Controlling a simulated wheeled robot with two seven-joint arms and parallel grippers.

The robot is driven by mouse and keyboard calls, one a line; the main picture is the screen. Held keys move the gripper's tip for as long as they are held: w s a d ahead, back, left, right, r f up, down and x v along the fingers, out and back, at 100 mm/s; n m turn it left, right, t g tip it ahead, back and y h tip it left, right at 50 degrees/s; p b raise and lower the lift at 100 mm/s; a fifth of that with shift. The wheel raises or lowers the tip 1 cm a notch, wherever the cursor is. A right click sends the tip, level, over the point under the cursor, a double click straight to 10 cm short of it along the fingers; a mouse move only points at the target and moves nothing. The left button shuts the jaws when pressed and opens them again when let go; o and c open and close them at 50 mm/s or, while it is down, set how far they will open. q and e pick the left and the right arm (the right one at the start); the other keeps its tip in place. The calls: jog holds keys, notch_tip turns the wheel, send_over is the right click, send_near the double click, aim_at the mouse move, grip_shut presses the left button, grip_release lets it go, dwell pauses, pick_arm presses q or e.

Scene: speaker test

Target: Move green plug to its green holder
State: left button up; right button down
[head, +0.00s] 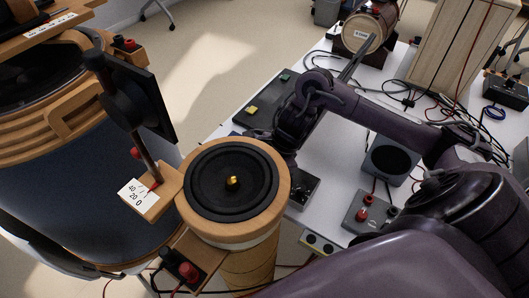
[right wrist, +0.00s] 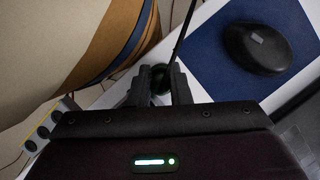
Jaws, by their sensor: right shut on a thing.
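My right gripper (right wrist: 160,88) is shut on the green plug (right wrist: 161,79) in the right wrist view. Only a small dark green part of the plug shows between the fingers, and a thin dark cable rises from there. In the head view my right arm reaches in from the right, and its gripper (head: 287,128) is low behind the round wooden speaker; the fingertips and plug are hidden there. My left gripper is not in view.
The round speaker (head: 262,157) with a black cone stands close to my right gripper. A black measuring stand (head: 125,95) and a large speaker (head: 60,185) are at left. The white table (head: 335,150) holds cables, a grey terminal box (head: 369,212) and a small black speaker (head: 390,160).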

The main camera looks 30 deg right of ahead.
jog(key=c, duration=0.9)
grip_release()
jog(key=shift+o, duration=0.2)
jog(key=shift+r+p, duration=1.7)
jog(key=shift+r, duration=0.9)
